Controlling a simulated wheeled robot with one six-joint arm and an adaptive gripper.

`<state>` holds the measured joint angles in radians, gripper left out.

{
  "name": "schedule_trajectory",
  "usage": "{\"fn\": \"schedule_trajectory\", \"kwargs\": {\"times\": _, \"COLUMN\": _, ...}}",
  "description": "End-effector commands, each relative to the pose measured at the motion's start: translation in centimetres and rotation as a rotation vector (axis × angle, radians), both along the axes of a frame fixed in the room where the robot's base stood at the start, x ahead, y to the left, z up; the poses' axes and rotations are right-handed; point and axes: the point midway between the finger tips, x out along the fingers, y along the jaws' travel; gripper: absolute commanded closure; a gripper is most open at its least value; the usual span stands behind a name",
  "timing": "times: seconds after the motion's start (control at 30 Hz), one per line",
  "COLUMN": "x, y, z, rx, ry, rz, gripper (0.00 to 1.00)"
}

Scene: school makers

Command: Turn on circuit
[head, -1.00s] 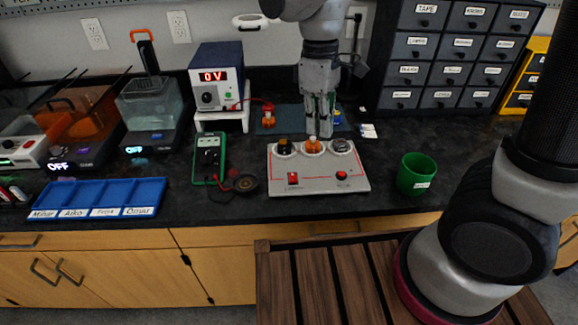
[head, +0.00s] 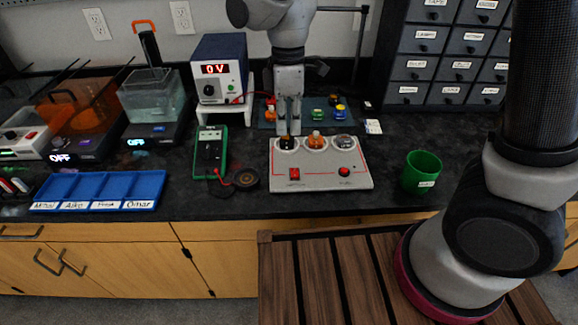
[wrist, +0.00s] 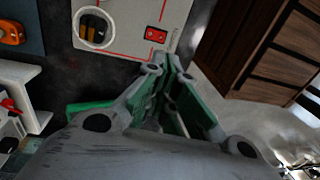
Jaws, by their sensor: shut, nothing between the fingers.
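The grey circuit board (head: 320,184) lies on the dark worktop, with three round sockets along its back edge. A dark part sits in the left socket (head: 287,145), an orange part (head: 316,141) in the middle one and a pale grey part (head: 343,142) in the right one. A red rocker switch (head: 294,174) and a round red button (head: 344,171) are at its front. My gripper (head: 288,130) is shut and empty, pointing down at or just behind the left socket; contact cannot be told. The wrist view shows the switch (wrist: 156,34) beyond my fingers.
The power supply (head: 220,70) reads 0 V on its white stand. A green multimeter (head: 209,155) lies left of the board, and a green cup (head: 421,172) stands right. A blue tray (head: 98,190) is further left. Small coloured parts (head: 318,114) lie behind the board.

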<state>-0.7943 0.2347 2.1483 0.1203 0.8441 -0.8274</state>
Motion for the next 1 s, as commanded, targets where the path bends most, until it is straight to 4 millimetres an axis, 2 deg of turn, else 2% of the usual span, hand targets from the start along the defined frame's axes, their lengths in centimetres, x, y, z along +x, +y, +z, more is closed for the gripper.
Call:
{"fn": "schedule_trajectory", "kwargs": {"times": 0.3, "x": -1.0, "y": -0.1, "z": -6.8, "rx": -0.005, "ry": 0.005, "rz": -0.001, "gripper": 1.00}}
{"fn": "schedule_trajectory", "kwargs": {"times": 0.5, "x": -1.3, "y": -0.1, "z": -10.2, "rx": -0.003, "ry": 0.003, "rz": -0.002, "gripper": 1.00}}
{"fn": "schedule_trajectory", "kwargs": {"times": 0.7, "x": -1.5, "y": 0.0, "z": -11.8, "rx": -0.001, "ry": 0.001, "rz": -0.001, "gripper": 1.00}}
{"fn": "schedule_trajectory", "kwargs": {"times": 1.0, "x": -1.5, "y": 0.0, "z": -12.1, "rx": -0.001, "ry": 0.001, "rz": -0.001, "gripper": 1.00}}
